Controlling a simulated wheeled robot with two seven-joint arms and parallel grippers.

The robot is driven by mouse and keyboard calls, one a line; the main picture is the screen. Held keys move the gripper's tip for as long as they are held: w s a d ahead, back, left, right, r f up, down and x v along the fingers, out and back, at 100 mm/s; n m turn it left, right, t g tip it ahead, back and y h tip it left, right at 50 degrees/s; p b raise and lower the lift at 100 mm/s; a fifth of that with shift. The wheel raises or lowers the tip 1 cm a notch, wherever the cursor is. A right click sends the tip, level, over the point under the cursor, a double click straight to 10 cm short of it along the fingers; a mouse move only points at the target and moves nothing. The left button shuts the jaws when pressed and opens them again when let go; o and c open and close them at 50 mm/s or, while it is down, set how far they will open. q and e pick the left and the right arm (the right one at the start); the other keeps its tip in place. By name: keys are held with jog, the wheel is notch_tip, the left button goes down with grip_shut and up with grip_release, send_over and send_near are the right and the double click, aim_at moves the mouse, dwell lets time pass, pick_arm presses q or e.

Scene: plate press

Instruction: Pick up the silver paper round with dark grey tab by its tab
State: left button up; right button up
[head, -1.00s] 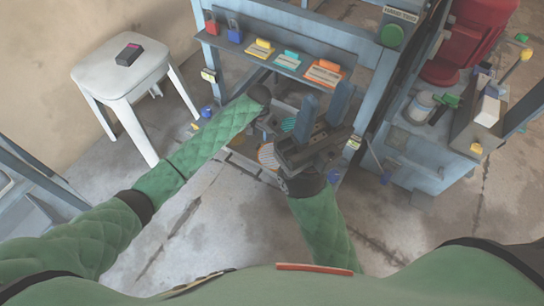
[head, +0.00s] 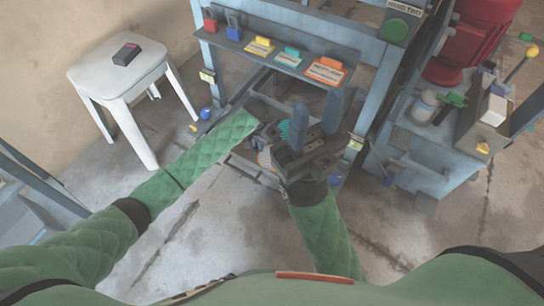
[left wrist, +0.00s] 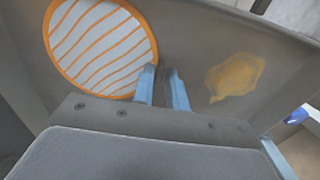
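I cannot make out the silver round or its dark grey tab for certain. The left wrist view shows a pale round with orange stripes and an orange rim (left wrist: 100,45) in a grey tray (left wrist: 215,40), left of my left gripper (left wrist: 164,75). Its two blue fingers stand a narrow gap apart, with dark grey between them; I see nothing clearly held. In the head view the left gripper is down at the low tray, mostly hidden. My right gripper (head: 316,118) is open and empty, above the tray. A teal-striped round (head: 284,130) shows beside its fingers.
The blue press frame (head: 378,90) rises at right. A white stool (head: 118,70) stands at left. A yellow patch (left wrist: 235,77) marks the tray.

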pick_arm(q)
grip_shut()
jog(key=shift+r, duration=0.1)
